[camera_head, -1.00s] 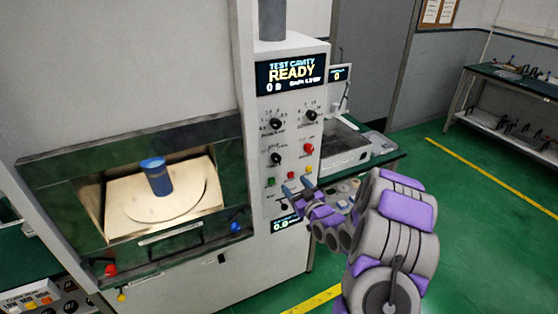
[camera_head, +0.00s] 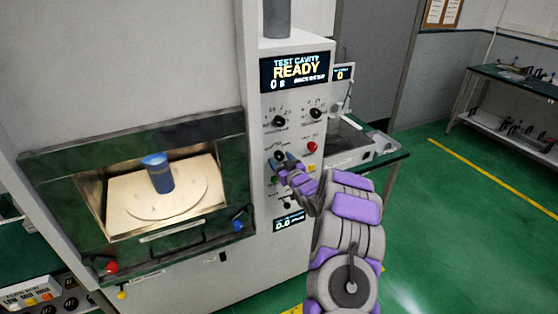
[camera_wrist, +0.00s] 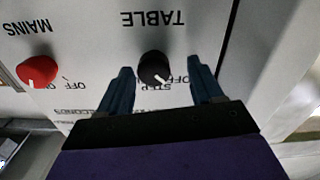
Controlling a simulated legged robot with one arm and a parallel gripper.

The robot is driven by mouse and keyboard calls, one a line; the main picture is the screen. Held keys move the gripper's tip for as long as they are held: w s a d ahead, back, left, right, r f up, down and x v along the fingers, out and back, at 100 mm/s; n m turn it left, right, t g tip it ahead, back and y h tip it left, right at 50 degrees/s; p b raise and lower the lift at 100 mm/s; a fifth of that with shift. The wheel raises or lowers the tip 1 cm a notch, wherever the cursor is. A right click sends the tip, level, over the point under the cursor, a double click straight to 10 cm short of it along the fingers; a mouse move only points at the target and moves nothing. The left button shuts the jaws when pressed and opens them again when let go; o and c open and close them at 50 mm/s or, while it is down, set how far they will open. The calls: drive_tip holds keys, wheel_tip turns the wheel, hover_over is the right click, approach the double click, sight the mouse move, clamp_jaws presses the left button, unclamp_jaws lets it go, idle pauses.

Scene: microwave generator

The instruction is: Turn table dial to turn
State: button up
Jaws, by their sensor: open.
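The table dial (camera_wrist: 153,67) is a round black knob under an upside-down "TABLE" label in the wrist view. Its white pointer mark points down and right in that view, near the partly covered "STEP" and "OFF" labels. I cannot tell exactly which one it points at. My gripper (camera_wrist: 160,75) is open, with one blue finger on each side of the dial. I cannot tell whether the fingers touch it. In the head view, the dial (camera_head: 279,155) sits at the lower left of the control panel, just beside my gripper (camera_head: 285,169). Any "TURN" label is not readable.
A red mains knob (camera_wrist: 37,71) is left of the dial in the wrist view. A lit cavity with a blue cup (camera_head: 158,173) on a round plate is left.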

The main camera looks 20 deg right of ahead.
drive_tip(key=shift+w+d+f, duration=0.1)
drive_tip(key=shift+w+d, duration=0.6)
drive_tip(key=shift+a, duration=0.65)
drive_tip(key=shift+c, duration=1.2)
drive_tip(key=shift+d, duration=0.4)
drive_tip(key=c, duration=0.6)
drive_tip(key=shift+c, duration=1.1)
drive_tip(key=shift+a, duration=0.1)
